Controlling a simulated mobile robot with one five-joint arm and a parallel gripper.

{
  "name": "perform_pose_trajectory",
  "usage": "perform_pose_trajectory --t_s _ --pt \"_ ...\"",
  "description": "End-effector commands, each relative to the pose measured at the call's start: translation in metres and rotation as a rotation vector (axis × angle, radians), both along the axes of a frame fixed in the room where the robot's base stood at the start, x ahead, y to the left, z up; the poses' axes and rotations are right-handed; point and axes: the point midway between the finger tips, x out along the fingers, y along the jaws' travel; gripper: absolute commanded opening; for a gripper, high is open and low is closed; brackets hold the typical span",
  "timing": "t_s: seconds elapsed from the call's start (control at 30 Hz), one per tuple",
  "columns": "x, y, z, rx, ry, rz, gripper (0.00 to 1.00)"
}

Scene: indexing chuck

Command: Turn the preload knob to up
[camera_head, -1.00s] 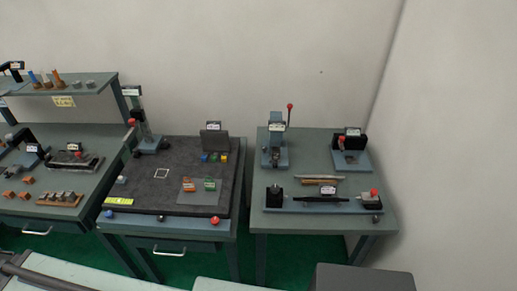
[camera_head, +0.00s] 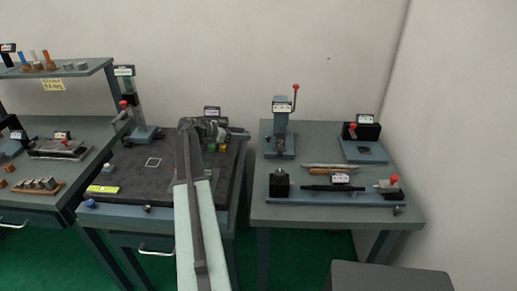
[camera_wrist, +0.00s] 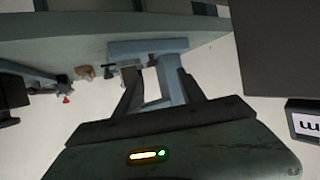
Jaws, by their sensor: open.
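I cannot tell for certain which part is the preload knob, as the labels are too small to read. On the right table, a long fixture has a dark block (camera_head: 279,184) at its left, a thin dark bar (camera_head: 330,188) and a red-knobbed end piece (camera_head: 389,184). A small dark knob (camera_head: 397,210) shows at its front right. My gripper (camera_head: 243,133) is over the back right of the black-topped table, apart from this fixture. In the wrist view my gripper (camera_wrist: 160,82) is open, with a blue-grey post (camera_wrist: 170,80) showing between and beyond the fingers.
A lever press (camera_head: 281,135) and a blue-based stand (camera_head: 363,145) are at the back of the right table (camera_head: 265,213). My arm crosses the black-topped table, hiding part of it. A wall stands close on the right. A grey shelf (camera_head: 60,72) is at left.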

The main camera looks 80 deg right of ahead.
Motion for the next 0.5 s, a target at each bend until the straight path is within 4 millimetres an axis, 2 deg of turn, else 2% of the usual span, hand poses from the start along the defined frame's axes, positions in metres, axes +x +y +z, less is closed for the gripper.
perform_pose_trajectory --t_s 0.03,0.1,0.33,0.5 --pt "-0.018 -0.003 -0.007 0.001 0.000 -0.022 0.47" --pt "-0.029 -0.005 -0.007 0.001 0.001 -0.036 0.47" --pt "-0.036 -0.009 -0.009 0.002 0.000 -0.040 0.47" --pt "-0.053 -0.021 -0.020 0.002 0.000 -0.040 0.47"
